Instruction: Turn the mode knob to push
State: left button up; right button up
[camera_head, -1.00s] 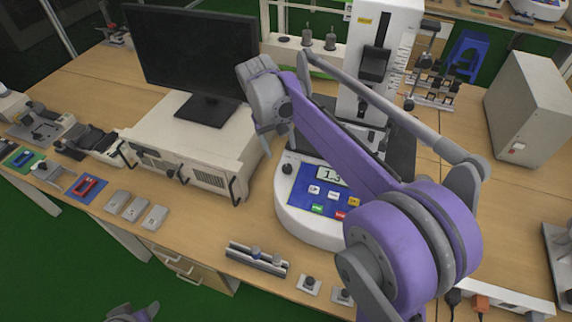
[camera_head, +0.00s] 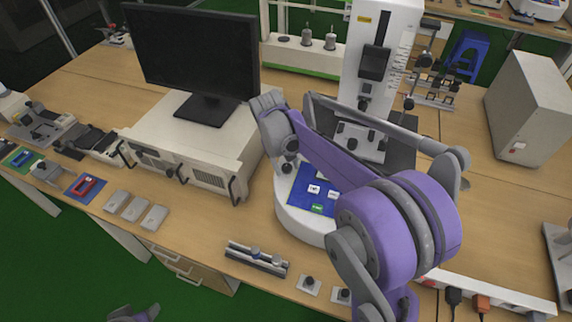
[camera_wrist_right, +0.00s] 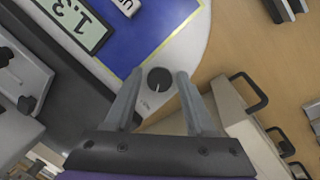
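The mode knob (camera_wrist_right: 159,79) is a small round dark knob with a light pointer line, on the white rim of the tester (camera_head: 300,222) beside its blue panel. My right gripper (camera_wrist_right: 159,75) is open, with one fingertip on each side of the knob in the right wrist view. I cannot tell whether the fingertips touch it. A small label beside the knob is too small to read. In the head view my right arm covers the display and part of the panel.
A white box unit with handles (camera_head: 195,165) stands left of the tester, with a monitor (camera_head: 190,50) on it. A metal bar fixture (camera_head: 257,258) and small buttons (camera_head: 309,285) lie along the front table edge. A power strip (camera_head: 500,298) lies at the right.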

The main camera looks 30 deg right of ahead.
grip_shut()
jog(key=m+y, duration=0.1)
jog(key=m, duration=0.5)
jog(key=shift+t+b, duration=0.3)
jog(key=shift+b, duration=0.05)
jog(key=m+t+y, duration=0.1)
jog(key=m, duration=0.4)
jog(key=shift+m, duration=0.4)
dwell(0.3)
jog(key=shift+o, duration=1.6)
grip_release()
